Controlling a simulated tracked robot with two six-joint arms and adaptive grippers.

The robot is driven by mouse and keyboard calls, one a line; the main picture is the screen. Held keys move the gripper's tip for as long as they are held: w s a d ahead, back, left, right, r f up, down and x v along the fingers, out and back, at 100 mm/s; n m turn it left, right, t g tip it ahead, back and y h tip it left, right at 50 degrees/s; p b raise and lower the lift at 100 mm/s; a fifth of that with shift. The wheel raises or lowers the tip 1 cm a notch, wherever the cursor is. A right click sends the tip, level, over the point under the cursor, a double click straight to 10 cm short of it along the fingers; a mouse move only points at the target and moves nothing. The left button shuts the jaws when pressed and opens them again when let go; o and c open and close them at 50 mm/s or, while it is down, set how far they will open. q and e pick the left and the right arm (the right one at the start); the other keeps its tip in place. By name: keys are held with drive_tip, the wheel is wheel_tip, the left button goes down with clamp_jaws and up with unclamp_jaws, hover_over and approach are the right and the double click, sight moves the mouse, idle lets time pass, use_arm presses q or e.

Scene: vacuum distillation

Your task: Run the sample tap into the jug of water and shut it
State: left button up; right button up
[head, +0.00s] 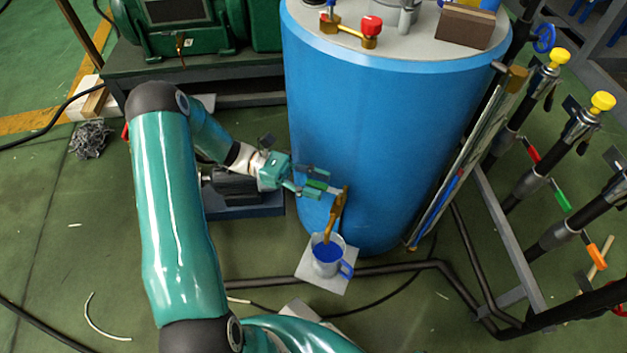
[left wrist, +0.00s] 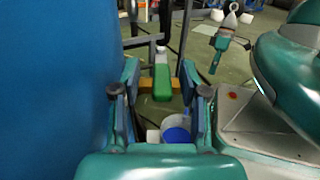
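The sample tap (head: 338,208) is a brass fitting low on the front of the blue tank, its spout pointing down over the jug. Its green lever (left wrist: 162,82) sticks out towards my left gripper (head: 318,183). The gripper is open, with one finger on each side of the lever and gaps showing in the left wrist view (left wrist: 161,105). The jug (head: 321,267) is clear with a blue handle and holds blue liquid. It stands upright under the spout; I cannot make out a stream.
The blue tank (head: 375,130) stands close beside the left gripper. The jug rests on a pale square plate (head: 340,284). Dark pipes (head: 390,268) run along the floor, and a rack with valves (head: 540,150) stands right. A green motor (head: 190,30) is at back left.

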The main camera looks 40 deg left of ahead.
use_arm(q)
drive_tip(key=v, duration=1.2)
idle(0.4)
